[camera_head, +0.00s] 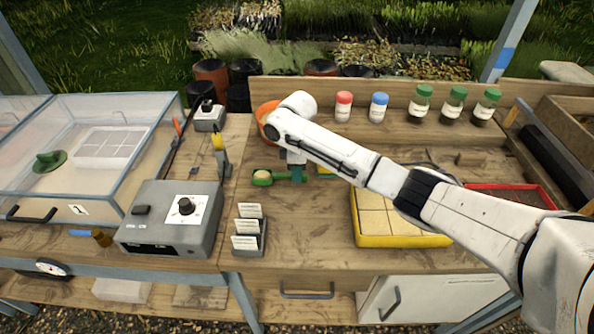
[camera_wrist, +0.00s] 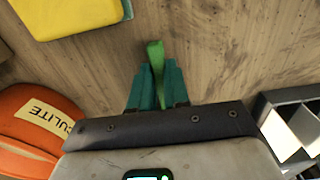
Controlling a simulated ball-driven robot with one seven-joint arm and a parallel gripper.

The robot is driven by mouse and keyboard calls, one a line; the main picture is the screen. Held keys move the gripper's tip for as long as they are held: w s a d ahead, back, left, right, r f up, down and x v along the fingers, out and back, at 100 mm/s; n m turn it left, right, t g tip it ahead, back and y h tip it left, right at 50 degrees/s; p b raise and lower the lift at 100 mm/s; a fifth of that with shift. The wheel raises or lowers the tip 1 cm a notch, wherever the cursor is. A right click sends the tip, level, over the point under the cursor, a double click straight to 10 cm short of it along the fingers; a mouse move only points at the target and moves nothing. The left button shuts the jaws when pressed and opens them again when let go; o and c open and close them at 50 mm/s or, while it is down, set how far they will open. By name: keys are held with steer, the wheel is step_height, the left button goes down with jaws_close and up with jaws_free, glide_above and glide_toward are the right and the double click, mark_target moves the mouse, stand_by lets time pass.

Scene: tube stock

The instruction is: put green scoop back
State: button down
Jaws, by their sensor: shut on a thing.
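The green scoop (camera_head: 262,178) is at the middle of the bench, left of my arm, with pale tan material showing in its bowl. My gripper (camera_head: 297,174) is shut on the scoop's handle, its teal fingers on either side. In the wrist view, the green handle (camera_wrist: 155,52) stands between the fingertips of my gripper (camera_wrist: 156,82); the bowl is out of sight there. I cannot tell whether the scoop touches the bench or is just above it. An orange tub (camera_head: 266,112) stands behind my wrist and partly hidden by it; its label ends in "CULITE" in the wrist view (camera_wrist: 40,118).
A yellow tray (camera_head: 402,241) with pale squares sits under my forearm. A grey label holder (camera_head: 249,251) and a grey control box (camera_head: 170,232) stand left. Bottles, including a red-capped one (camera_head: 343,106), line the back shelf. A red tray (camera_head: 512,188) lies right. Bare bench surrounds the scoop.

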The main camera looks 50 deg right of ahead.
steer(key=c, duration=1.1)
jaws_free()
steer(key=shift+f, duration=0.1)
step_height(320, 180, up, 12)
steer(key=b, duration=0.1)
